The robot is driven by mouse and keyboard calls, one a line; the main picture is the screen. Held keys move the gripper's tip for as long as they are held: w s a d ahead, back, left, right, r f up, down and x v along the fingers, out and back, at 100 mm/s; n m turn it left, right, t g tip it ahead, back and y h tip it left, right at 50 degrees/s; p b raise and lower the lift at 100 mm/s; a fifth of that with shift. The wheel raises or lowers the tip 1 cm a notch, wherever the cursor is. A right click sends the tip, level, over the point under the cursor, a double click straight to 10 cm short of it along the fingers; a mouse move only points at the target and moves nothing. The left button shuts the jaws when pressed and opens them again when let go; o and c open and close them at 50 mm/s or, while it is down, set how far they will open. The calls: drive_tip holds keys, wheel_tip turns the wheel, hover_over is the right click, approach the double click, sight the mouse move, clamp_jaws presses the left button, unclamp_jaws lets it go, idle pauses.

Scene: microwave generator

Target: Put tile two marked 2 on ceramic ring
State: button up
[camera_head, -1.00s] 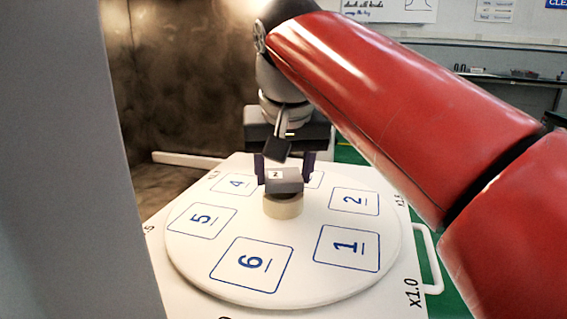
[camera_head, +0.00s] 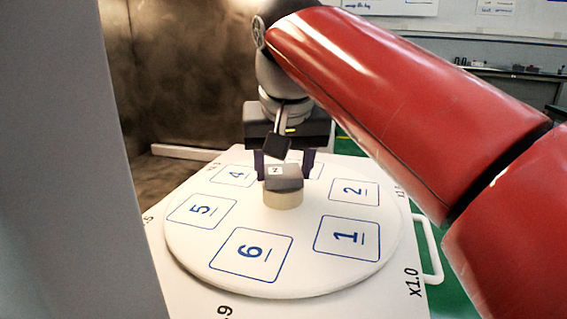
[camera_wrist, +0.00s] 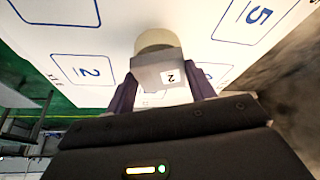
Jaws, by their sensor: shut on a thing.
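Tile two, a grey block with a white label marked 2 (camera_head: 285,177), is between the fingers of my gripper (camera_head: 285,165). In the wrist view the tile (camera_wrist: 158,73) also sits between the two dark purple fingers (camera_wrist: 160,92). My gripper is shut on it. The cream ceramic ring (camera_head: 283,199) stands at the middle of the round white plate. The tile is directly over the ring and hides its top. It looks to be at or very near the ring's top; I cannot tell whether they touch. The ring also shows behind the tile in the wrist view (camera_wrist: 156,40).
The round white plate (camera_head: 310,274) has blue numbered squares around the ring, with no tiles seen on the visible ones. It lies on a white board (camera_head: 394,297) with a white handle (camera_head: 432,250) at right. A brown-walled cavity (camera_head: 180,80) is behind at left.

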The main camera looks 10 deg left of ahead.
drive_tip(key=shift+f, duration=0.2)
idle(0.6)
drive_tip(key=o, duration=1.1)
drive_tip(key=shift+o, duration=0.5)
drive_tip(key=o, duration=0.4)
drive_tip(key=shift+r+p, duration=1.3)
drive_tip(key=shift+r, duration=2.2)
drive_tip(key=shift+s, duration=0.1)
